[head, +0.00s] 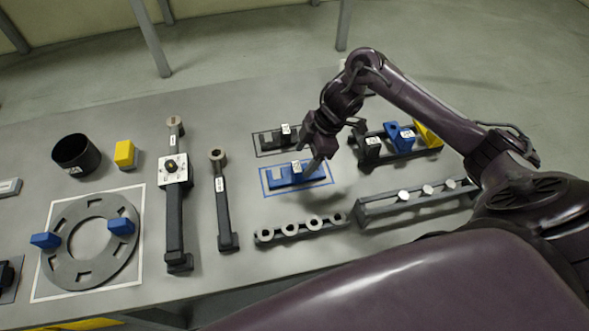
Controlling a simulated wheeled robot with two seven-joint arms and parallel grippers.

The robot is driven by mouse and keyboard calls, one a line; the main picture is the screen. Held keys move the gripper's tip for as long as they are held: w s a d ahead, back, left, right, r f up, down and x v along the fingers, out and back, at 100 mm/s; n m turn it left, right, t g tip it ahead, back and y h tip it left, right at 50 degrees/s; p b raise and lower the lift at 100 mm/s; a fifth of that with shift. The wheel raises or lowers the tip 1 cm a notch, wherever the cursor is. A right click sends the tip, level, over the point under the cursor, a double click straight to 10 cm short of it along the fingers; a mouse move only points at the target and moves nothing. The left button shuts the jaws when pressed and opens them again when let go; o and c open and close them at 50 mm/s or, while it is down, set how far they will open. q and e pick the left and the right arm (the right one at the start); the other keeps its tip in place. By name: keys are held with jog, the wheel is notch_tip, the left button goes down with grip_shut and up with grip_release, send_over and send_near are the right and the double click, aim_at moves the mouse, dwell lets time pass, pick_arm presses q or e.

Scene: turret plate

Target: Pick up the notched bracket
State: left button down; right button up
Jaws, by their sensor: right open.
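A blue bracket with a notch (284,179) lies inside a blue outlined rectangle on the table, with a small white label on its raised part. A similar dark grey bracket (268,142) lies in a dark outlined rectangle just behind it. I cannot tell from the picture which one the name notched bracket means. My right gripper (316,163) is open and points down at the right end of the blue bracket. I cannot tell whether it touches it. My left gripper is not in view.
A rack with black, blue and yellow pieces (401,138) stands right of my gripper. In front are a ring strip (290,231) and a rail with pale discs (390,208). Left are two long tools (222,205), a slotted ring plate (62,268), a black cup (76,153) and a yellow block (125,154).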

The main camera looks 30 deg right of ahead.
aim_at(297, 166)
jog(key=shift+a+f+p, duration=0.5)
jog(key=shift+a+f, duration=0.3)
jog(key=shift+f, duration=0.1)
jog(key=x, duration=0.3)
jog(key=shift+w+d, duration=0.1)
jog(key=shift+c, duration=0.6)
jog(key=c, duration=0.5)
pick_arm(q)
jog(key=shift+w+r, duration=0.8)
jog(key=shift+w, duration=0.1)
pick_arm(e)
jog(key=shift+r, duration=0.1)
jog(key=c, duration=0.7)
